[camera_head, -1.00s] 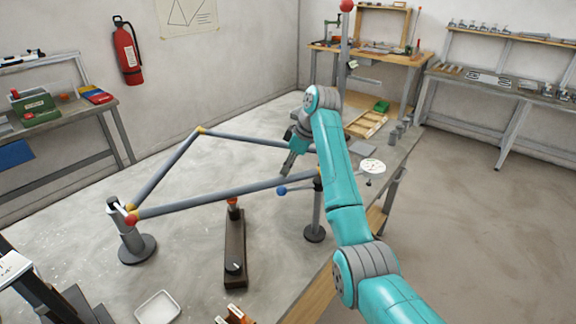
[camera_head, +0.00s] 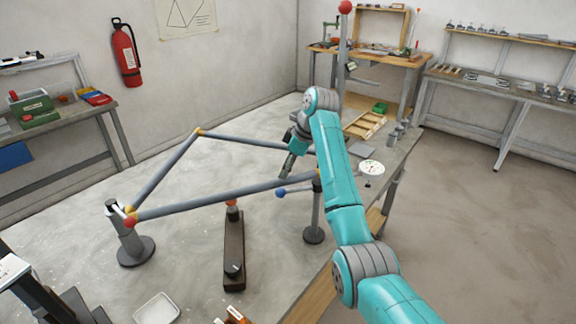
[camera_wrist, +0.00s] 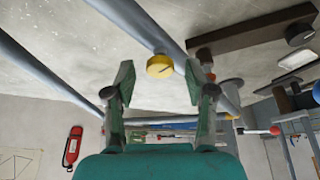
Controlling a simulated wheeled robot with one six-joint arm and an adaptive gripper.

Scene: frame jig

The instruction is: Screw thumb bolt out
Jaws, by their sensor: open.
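A round yellow knob (camera_wrist: 159,66) with a dark line across its face sits against a grey tube (camera_wrist: 140,22) in the wrist view. It looks like the thumb bolt, but I see no thread. My gripper (camera_wrist: 159,80) is open, with one green finger on each side of the knob in the picture. The fingers look apart from it, and depth is hard to judge. In the head view, my gripper (camera_head: 287,168) points down above the long front tube (camera_head: 225,194) of the frame, near its right end. I cannot tell there which yellow part is this knob.
The triangular tube frame stands on posts, one at left (camera_head: 133,243) and one at right (camera_head: 314,215). A dark block (camera_head: 234,250) with a knob lies under the front tube. A white tray (camera_head: 157,308) is at the front. A white disc (camera_head: 371,168) stands at the right.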

